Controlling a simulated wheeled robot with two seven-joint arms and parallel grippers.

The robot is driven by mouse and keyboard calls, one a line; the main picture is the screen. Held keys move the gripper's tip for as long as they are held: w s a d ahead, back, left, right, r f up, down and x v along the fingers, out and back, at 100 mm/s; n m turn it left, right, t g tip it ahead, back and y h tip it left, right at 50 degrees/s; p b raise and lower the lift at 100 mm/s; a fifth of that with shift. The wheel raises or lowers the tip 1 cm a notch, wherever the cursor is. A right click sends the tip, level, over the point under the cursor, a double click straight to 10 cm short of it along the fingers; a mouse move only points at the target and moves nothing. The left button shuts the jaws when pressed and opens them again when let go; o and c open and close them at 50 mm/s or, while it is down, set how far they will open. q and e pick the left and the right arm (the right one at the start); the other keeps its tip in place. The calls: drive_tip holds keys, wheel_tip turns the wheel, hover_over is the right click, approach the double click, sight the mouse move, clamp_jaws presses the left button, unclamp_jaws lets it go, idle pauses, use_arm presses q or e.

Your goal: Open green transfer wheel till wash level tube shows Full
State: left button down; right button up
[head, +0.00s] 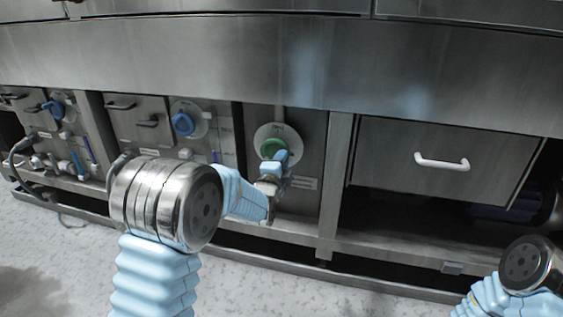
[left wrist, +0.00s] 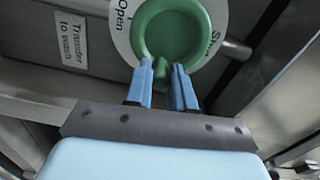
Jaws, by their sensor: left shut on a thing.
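The green transfer wheel (head: 271,146) sits on a round white dial on the washer's lower front, in the middle of the head view. In the left wrist view the wheel (left wrist: 172,32) fills the top middle, with "Open" at its left and "Shut" at its right on the dial. My left gripper (head: 277,163) is at the wheel's lower edge. In the left wrist view its blue fingers (left wrist: 164,72) are on either side of a green tab of the wheel, shut on it. I cannot tell which tube is the wash level tube, nor read its level. My right gripper is out of view.
A "Transfer to wash" label (left wrist: 71,42) is left of the wheel. Blue valve knobs (head: 183,123) and (head: 53,110) are on panels further left. A drawer with a white handle (head: 441,161) is at right. A metal post (head: 337,180) stands between wheel and drawer. Floor (head: 60,255) is clear.

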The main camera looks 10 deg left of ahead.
use_arm(q)
drive_tip(key=c, duration=1)
unclamp_jaws()
drive_tip(key=shift+f, duration=0.1)
drive_tip(key=shift+o, duration=0.2)
drive_tip(key=shift+s, duration=0.1)
drive_tip(key=s+p, duration=0.1)
drive_tip(key=s, duration=1.2)
drive_tip(key=shift+s+a, duration=0.2)
drive_tip(key=shift+s, duration=0.15)
drive_tip(key=shift+f, duration=0.1)
